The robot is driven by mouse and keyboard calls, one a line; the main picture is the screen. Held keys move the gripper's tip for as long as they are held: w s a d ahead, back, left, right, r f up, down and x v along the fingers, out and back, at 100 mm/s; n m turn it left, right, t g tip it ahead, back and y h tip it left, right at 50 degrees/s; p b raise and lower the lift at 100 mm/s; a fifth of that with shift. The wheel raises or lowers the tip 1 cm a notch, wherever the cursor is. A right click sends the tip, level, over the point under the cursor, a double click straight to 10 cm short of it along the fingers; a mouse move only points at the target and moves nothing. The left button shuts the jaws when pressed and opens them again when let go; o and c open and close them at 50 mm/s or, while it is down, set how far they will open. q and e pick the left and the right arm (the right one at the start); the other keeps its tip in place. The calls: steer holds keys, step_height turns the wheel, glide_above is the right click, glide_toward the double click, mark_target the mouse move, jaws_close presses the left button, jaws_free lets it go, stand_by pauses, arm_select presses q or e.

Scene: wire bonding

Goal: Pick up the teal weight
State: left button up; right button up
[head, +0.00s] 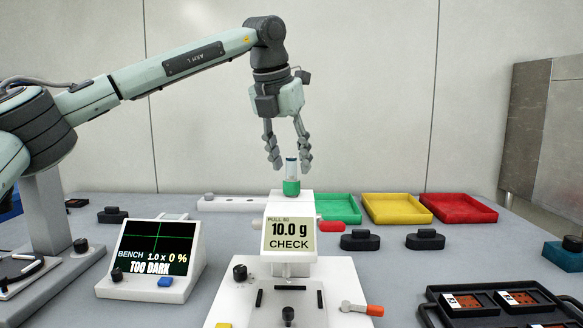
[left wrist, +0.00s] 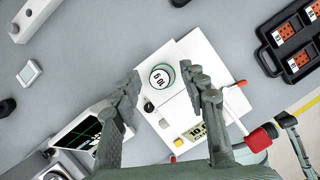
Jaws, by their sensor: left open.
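The teal weight (head: 291,187) stands upright on top of the white pull tester, behind its display. It has a teal lower part, a pale upper part and a dark cap. In the left wrist view the weight (left wrist: 161,77) shows from above as a white disc with a green rim and a "10 g" marking. My left gripper (head: 290,158) is open, pointing down just above it, with the fingertips on either side of its top. In the left wrist view the gripper (left wrist: 160,84) has the weight between its spread fingers.
The pull tester's display (head: 289,236) reads 10.0 g CHECK. A bench monitor (head: 153,252) reading TOO DARK stands left. Green (head: 337,209), yellow (head: 395,210) and red (head: 458,209) trays lie behind right. A dark carrier (head: 500,302) sits front right.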

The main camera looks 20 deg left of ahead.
arm_select(q)
steer(key=shift+w+f, duration=0.3)
steer(key=shift+f, duration=0.3)
steer(key=c, duration=0.9)
steer(key=shift+r, duration=0.1)
